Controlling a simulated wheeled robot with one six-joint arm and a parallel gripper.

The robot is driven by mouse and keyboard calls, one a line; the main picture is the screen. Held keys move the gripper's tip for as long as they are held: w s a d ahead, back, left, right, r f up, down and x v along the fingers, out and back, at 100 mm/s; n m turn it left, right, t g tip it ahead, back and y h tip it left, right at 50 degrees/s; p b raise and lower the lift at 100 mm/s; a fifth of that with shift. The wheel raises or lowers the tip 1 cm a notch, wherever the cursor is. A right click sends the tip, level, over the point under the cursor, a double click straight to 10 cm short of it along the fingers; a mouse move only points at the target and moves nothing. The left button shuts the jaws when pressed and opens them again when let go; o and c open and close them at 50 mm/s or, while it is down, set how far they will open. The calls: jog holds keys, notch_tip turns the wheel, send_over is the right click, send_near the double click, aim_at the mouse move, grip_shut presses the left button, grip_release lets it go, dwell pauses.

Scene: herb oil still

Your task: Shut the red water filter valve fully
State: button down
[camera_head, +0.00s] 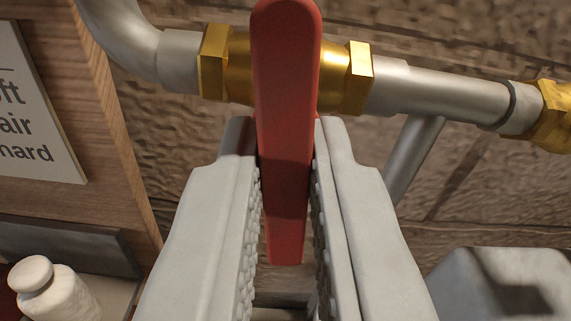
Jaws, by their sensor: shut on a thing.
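The red valve handle (288,90) is a long flat lever in the middle of the view. It stands in front of a brass valve body (238,66) on a grey metal pipe (440,92), and it points down the picture, across the pipe's line. My gripper (284,150) is shut on the lower part of the lever, with one grey ridged finger on each side. The lever hides the middle of the valve body, and the fingers hide part of the wall behind.
A wooden panel with a lettered sign (30,110) is at the left. A white stoppered bottle (55,290) stands at the lower left. A second brass fitting (552,115) is at the right edge. A grey block (505,285) is at the lower right. A stone wall lies behind.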

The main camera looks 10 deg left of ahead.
jog(key=shift+f+m, duration=0.15)
jog(key=shift+m, duration=0.65)
jog(key=c, duration=1.5)
grip_release()
jog(key=shift+o, duration=0.2)
jog(key=shift+s, duration=0.1)
jog(key=v, duration=1.7)
jog(key=shift+s, duration=0.1)
